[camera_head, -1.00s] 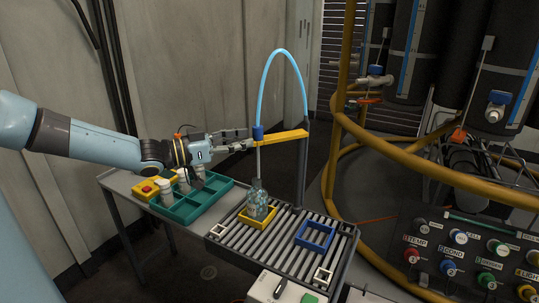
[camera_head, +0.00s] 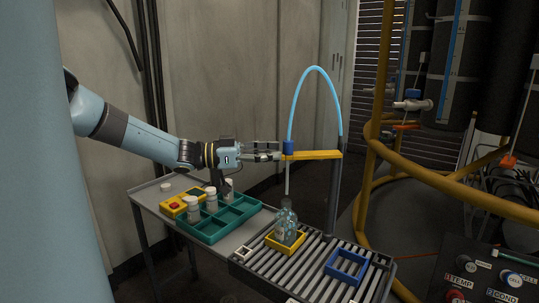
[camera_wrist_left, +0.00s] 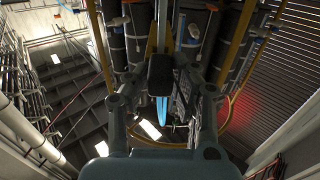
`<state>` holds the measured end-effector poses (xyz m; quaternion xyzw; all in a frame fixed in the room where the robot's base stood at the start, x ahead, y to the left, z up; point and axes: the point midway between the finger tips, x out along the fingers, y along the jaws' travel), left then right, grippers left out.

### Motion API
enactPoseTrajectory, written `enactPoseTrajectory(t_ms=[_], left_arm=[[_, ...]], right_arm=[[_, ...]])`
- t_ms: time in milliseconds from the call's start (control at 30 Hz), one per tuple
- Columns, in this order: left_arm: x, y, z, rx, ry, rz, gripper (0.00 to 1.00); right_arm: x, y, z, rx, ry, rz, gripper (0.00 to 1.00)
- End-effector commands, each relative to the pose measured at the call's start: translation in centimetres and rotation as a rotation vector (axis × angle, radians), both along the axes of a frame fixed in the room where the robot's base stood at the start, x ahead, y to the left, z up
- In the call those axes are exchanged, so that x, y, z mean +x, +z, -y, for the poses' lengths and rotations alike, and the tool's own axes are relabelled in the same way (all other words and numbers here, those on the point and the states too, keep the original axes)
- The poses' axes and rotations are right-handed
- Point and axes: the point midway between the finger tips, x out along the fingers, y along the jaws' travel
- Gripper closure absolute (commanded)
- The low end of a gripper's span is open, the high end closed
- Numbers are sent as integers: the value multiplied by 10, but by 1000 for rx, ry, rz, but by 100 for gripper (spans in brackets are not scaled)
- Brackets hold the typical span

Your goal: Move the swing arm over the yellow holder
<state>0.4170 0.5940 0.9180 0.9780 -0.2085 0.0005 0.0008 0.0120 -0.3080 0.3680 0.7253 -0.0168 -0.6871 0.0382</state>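The yellow swing arm (camera_head: 318,155) reaches left from a dark post. A blue collar (camera_head: 288,147) at its free end carries a thin nozzle tube (camera_head: 287,180) pointing down. The yellow holder (camera_head: 270,243) sits on the slatted deck with a clear bottle (camera_head: 286,226) in it. The nozzle lines up with the bottle's neck in the head view; depth is hard to judge. My left gripper (camera_head: 274,151) has its fingertips beside the collar. In the wrist view its fingers flank a dark block (camera_wrist_left: 160,72); their grip is unclear. My right gripper is out of view.
A blue holder (camera_head: 346,268) sits empty on the deck to the right. A green tray (camera_head: 222,223), white-capped jars (camera_head: 193,208) and a yellow box with a red button (camera_head: 178,206) stand left. A light blue hose (camera_head: 318,70) arches overhead. Yellow pipework (camera_head: 435,185) stands right.

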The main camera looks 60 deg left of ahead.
Motion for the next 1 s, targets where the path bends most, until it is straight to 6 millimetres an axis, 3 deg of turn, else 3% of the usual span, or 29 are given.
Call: enactPoseTrajectory(t_ms=[33,100,467,667,1000], left_arm=[[1,1,1,0,-2,1,66],[1,1,1,1,-1,1,56],[-3,-1,-1,1,-1,-2,56],[-25,-2,-11,3,-3,-9,56],[-79,-2,-34,3,-3,-9,56]], right_arm=[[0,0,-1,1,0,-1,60],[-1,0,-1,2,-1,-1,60],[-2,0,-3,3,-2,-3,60],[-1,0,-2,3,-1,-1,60],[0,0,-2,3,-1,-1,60]])
